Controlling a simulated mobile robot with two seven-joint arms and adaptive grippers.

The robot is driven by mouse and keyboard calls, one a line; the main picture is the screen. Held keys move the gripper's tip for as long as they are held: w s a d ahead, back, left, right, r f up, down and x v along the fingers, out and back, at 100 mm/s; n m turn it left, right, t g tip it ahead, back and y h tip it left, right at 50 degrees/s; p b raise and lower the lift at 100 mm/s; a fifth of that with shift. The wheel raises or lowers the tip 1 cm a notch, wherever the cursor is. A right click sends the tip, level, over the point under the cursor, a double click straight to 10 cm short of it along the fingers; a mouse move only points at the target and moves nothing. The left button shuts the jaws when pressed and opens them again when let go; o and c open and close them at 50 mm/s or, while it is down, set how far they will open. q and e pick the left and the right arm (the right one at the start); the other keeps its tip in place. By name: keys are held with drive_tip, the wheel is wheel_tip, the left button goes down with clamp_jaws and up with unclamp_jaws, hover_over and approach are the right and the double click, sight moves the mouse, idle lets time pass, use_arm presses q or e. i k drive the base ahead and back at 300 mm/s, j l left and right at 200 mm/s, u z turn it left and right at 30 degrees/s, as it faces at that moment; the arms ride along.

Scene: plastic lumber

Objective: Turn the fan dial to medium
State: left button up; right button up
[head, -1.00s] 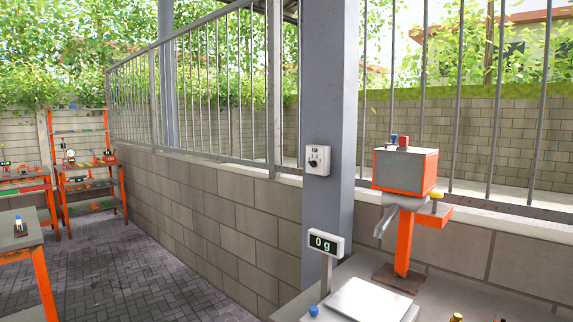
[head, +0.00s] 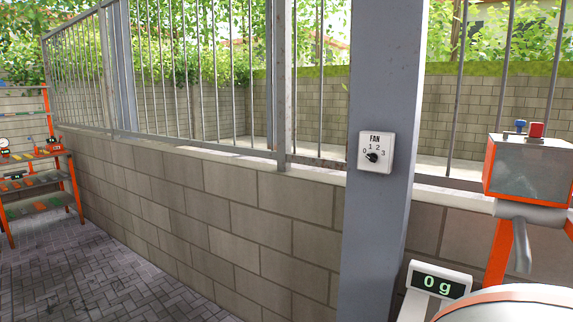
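The fan control (head: 375,152) is a small white box on the front face of a grey post, right of centre in the head view. It is labelled FAN, with the marks 0, 1, 2 and 3 in an arc above a black dial (head: 372,156). The dial looks turned toward the left, near the 0 mark, but it is too small to be sure. Nothing touches the box or the dial. Neither of my grippers shows in the head view.
The grey post (head: 378,250) stands at a low block wall (head: 205,215) with a metal railing. A scale display (head: 438,284) reading 0 g and an orange machine (head: 528,168) are at right. A pale rounded shape covers the bottom right corner. Paved floor is free at left.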

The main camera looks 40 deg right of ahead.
sight(372, 158)
drive_tip(key=i, duration=1.5)
drive_tip(key=i+z, duration=0.15)
drive_tip(key=z, duration=0.3)
drive_tip(key=i+z, duration=0.1)
drive_tip(key=z, duration=0.35)
drive_tip(key=i+j+z, duration=0.1)
drive_tip(key=z, duration=2.05)
